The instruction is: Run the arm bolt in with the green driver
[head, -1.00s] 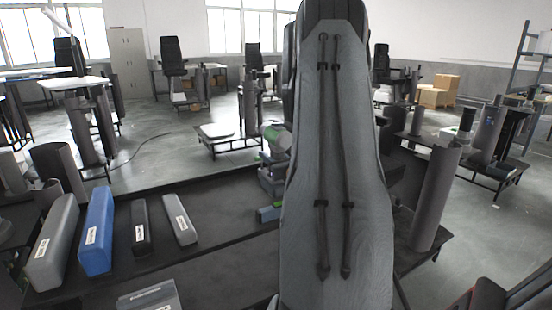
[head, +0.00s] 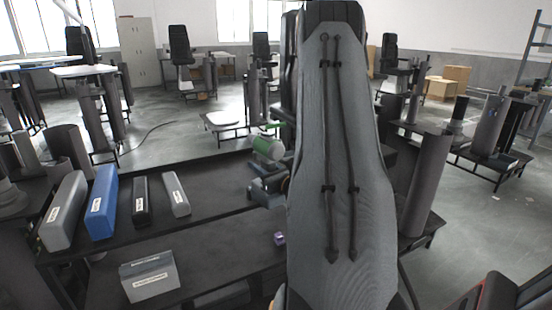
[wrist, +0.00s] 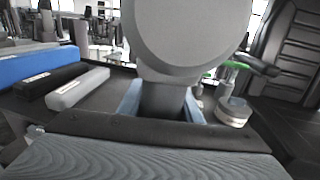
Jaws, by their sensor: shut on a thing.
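The green driver (head: 268,148) shows in the head view as a green and grey cylinder above the black bench, just left of my arm.
On the bench lie a grey box (head: 64,212), a blue box (head: 102,203), a black box (head: 141,202) and a light grey box (head: 176,194). A grey labelled block (head: 149,276) and a small purple piece (head: 279,238) sit nearer. A dark column (head: 424,185) stands right of my arm.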

